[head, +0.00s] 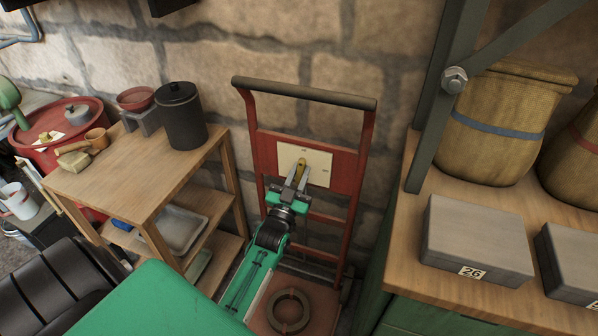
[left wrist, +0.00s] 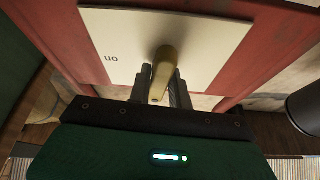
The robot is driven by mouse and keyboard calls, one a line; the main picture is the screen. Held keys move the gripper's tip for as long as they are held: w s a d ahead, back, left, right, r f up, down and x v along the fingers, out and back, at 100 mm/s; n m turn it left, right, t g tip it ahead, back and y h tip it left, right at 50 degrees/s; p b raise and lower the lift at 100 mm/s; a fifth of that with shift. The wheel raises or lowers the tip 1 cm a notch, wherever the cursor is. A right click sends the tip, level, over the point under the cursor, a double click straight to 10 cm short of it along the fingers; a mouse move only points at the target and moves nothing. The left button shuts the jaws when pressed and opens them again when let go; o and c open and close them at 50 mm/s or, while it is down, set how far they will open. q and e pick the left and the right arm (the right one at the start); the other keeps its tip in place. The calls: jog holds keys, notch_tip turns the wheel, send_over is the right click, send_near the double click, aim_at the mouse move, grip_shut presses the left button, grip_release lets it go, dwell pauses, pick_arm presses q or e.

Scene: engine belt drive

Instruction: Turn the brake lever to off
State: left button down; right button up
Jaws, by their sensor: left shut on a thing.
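The brake lever (head: 301,166) is a brass-coloured handle on a cream plate (head: 318,160) fixed to a red hand truck (head: 343,173). In the left wrist view the lever (left wrist: 165,62) points down toward me from its pivot, and the plate (left wrist: 215,40) carries the word "on", seen upside down, at its left. My left gripper (head: 294,185) is shut on the lever; its two fingers (left wrist: 162,88) lie on either side of the handle. Any "off" mark is hidden or too small to read. My right gripper is not in view.
A wooden shelf cart (head: 135,170) with a black pot (head: 181,118) stands left of the truck. A wooden counter (head: 415,235) with grey boxes (head: 475,240) and baskets is at right. A ring (head: 288,311) lies on the truck's base. A stone wall is behind.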

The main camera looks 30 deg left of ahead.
pick_arm(q)
jog(key=shift+n+y, duration=0.6)
jog(key=shift+n, duration=0.3)
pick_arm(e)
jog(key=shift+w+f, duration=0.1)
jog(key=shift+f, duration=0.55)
pick_arm(q)
jog(key=c, duration=1.3)
grip_release()
jog(key=shift+s+f, duration=0.1)
jog(key=v, duration=1.3)
jog(key=shift+s+d, duration=0.2)
jog(key=shift+s, duration=0.1)
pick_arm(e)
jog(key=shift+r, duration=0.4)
